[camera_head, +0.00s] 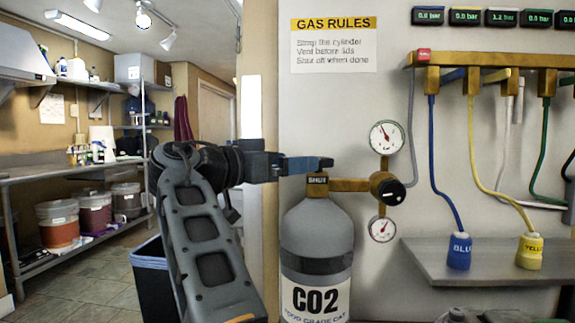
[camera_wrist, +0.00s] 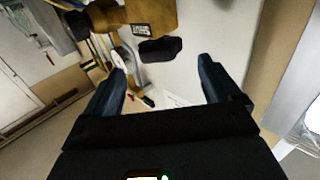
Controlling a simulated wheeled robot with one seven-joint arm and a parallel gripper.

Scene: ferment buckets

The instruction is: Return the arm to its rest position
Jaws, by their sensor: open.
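My arm (camera_head: 205,235) rises in the lower left of the head view and reaches right. My gripper (camera_head: 318,165) is at the top of the grey CO2 cylinder (camera_head: 317,240), just above the label reading SHUT (camera_head: 317,180). In the wrist view the two blue fingers of my gripper (camera_wrist: 163,62) are wide apart with nothing held between them. The brass valve (camera_wrist: 150,14) and a black knob (camera_wrist: 160,49) show ahead of the fingers. I cannot tell whether a finger touches the valve.
Two gauges (camera_head: 387,138) and a black regulator knob (camera_head: 387,188) stand right of the cylinder. Coloured hoses hang from a brass manifold (camera_head: 490,59) above a metal shelf (camera_head: 490,262). A dark bin (camera_head: 150,275) stands behind my arm. Shelving with buckets (camera_head: 95,213) lines the left; floor (camera_head: 85,285) shows between.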

